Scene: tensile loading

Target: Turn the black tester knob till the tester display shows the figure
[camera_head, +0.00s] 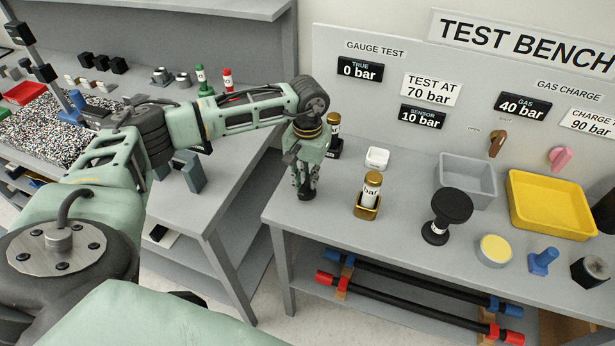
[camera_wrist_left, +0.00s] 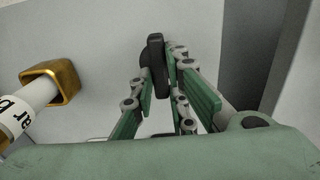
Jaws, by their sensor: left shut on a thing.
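The black tester knob (camera_head: 307,194) stands near the left front edge of the test bench. My left gripper (camera_head: 305,181) points down over it and is shut on it. In the left wrist view the dark knob (camera_wrist_left: 156,62) shows between the green finger pads of my left gripper (camera_wrist_left: 165,80). The pads hide part of it. The tester display (camera_head: 360,69) reads TRUE 0 bar. A second display (camera_head: 422,116) reads SENSOR 10 bar. A white sign (camera_head: 431,89) says TEST AT 70 bar. My right gripper is not in view.
A gold-capped gauge (camera_head: 372,184) stands in a brass holder right of the knob, and another gold-topped piece (camera_head: 334,124) stands behind. A black round-topped stand (camera_head: 452,207), grey tray (camera_head: 467,172) and yellow tray (camera_head: 550,205) are farther right. The GAS display (camera_head: 523,105) reads 40 bar.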

